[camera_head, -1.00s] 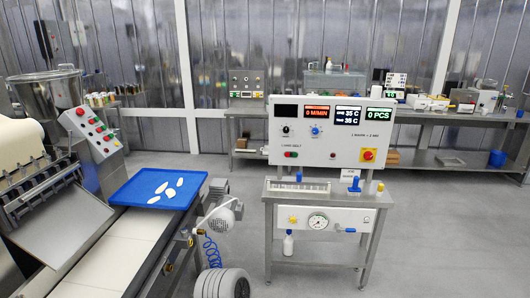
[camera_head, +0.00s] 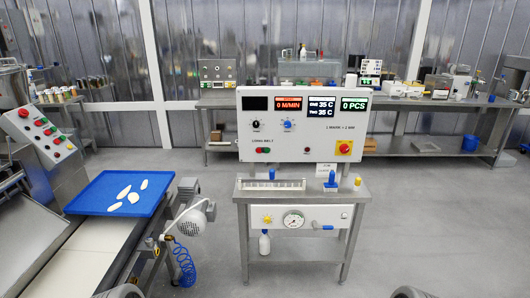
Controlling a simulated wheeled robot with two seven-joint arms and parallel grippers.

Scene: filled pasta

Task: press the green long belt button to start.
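The white control panel (camera_head: 310,130) stands upright at the middle, on a steel stand. Its lower left carries the label LONG BELT, with a small green button (camera_head: 258,150) and a small red button (camera_head: 267,150) side by side under it. The buttons are very small in this view. The belt display (camera_head: 288,104) reads 0 M/MIN. Neither of my grippers is in view. Only rounded grey parts, probably my own arms, show at the bottom edge, left of middle and right of middle.
A red stop knob on a yellow plate (camera_head: 344,148) sits at the panel's lower right. A blue tray (camera_head: 75,200) with several pale pieces lies over the conveyor (camera_head: 85,255) at left. A motor (camera_head: 190,215) stands between conveyor and stand. Floor right of the stand is clear.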

